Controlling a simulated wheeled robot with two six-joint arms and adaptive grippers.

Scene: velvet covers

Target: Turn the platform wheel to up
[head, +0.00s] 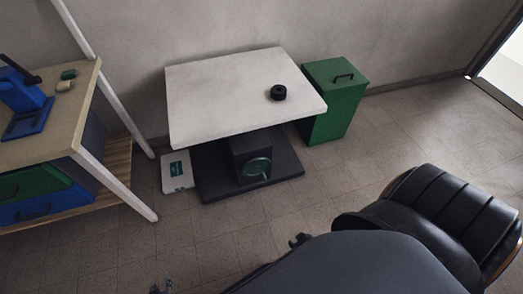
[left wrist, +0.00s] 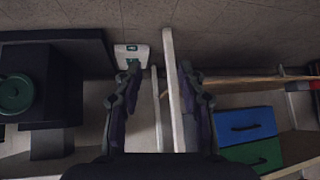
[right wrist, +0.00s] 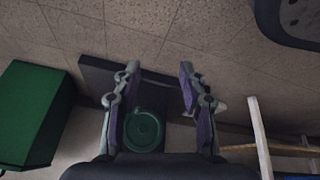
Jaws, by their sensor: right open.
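The platform is a white table top (head: 235,90) on a dark column (head: 246,148) over a black base plate (head: 215,185). A green round wheel (head: 257,168) with a small handle sits on the column's front. The wheel also shows in the right wrist view (right wrist: 143,130), beyond and between my fingers, and in the left wrist view (left wrist: 15,94) at the left edge. My right gripper (head: 300,240) is open and empty, apart from the wheel; its fingers show in the right wrist view (right wrist: 158,70). My left gripper (head: 161,287) is low in the head view; the left wrist view (left wrist: 158,72) shows it open and empty.
A black round object (head: 278,92) lies on the table top. A green lidded bin (head: 335,95) stands right of the platform, a white box (head: 176,172) left. A workbench (head: 60,110) is at the left, a black chair (head: 440,215) at the right.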

